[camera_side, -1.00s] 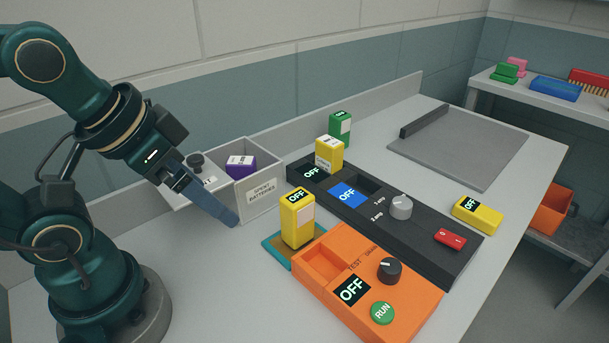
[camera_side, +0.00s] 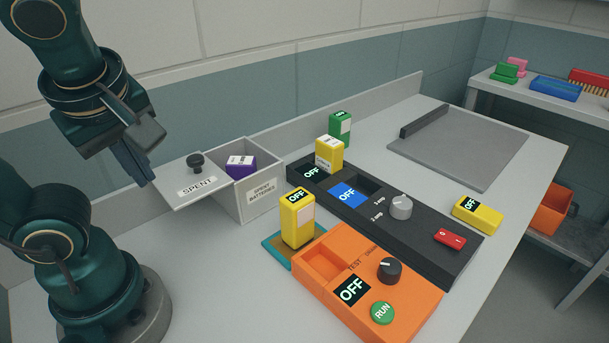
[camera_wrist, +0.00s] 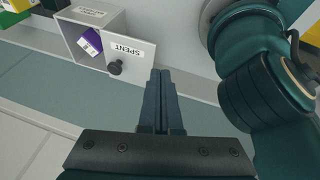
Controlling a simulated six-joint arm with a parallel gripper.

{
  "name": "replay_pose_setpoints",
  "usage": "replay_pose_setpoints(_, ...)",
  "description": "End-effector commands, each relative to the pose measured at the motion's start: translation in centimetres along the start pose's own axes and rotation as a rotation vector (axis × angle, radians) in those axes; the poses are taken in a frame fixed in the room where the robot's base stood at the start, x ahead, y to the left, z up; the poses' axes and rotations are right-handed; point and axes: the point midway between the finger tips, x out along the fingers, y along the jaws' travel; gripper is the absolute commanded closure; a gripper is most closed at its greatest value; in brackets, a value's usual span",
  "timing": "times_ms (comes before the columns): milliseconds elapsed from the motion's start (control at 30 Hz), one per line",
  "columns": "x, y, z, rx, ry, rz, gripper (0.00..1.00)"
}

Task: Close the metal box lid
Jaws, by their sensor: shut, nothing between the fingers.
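The metal box (camera_side: 262,203) labelled SPENT BATTERIES stands on the bench near the back wall, its top open. A purple battery (camera_side: 241,168) is inside it. The grey lid (camera_side: 180,195), labelled SPENT with a black knob (camera_side: 196,161), sticks out flat to the left of the box opening. In the wrist view the lid (camera_wrist: 140,52) and box (camera_wrist: 75,35) show at the upper left. My gripper (camera_side: 150,180) is shut and empty, in the air left of the lid, fingers pointing down. It also shows in the wrist view (camera_wrist: 160,75), just beside the lid.
A yellow battery (camera_side: 297,218) stands on a teal pad in front of the box. The orange tester (camera_side: 415,295) and the black charger (camera_side: 430,235) lie to the right. A grey mat (camera_side: 460,150) lies farther right.

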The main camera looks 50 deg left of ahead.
Motion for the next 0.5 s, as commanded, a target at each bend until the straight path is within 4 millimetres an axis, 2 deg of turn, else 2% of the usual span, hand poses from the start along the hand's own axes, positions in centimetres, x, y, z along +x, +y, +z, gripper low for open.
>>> replay_pose_setpoints(100,-1.1,0.5,-1.2,-0.202,0.083,0.014,1.0)
replay_pose_setpoints(200,-2.1,1.3,-1.9,-0.324,0.142,0.054,1.0)
replay_pose_setpoints(333,-3.0,2.3,-1.4,-0.289,0.155,0.101,1.0)
replay_pose_setpoints(500,-2.8,2.4,-0.9,-0.252,0.149,0.108,1.0)
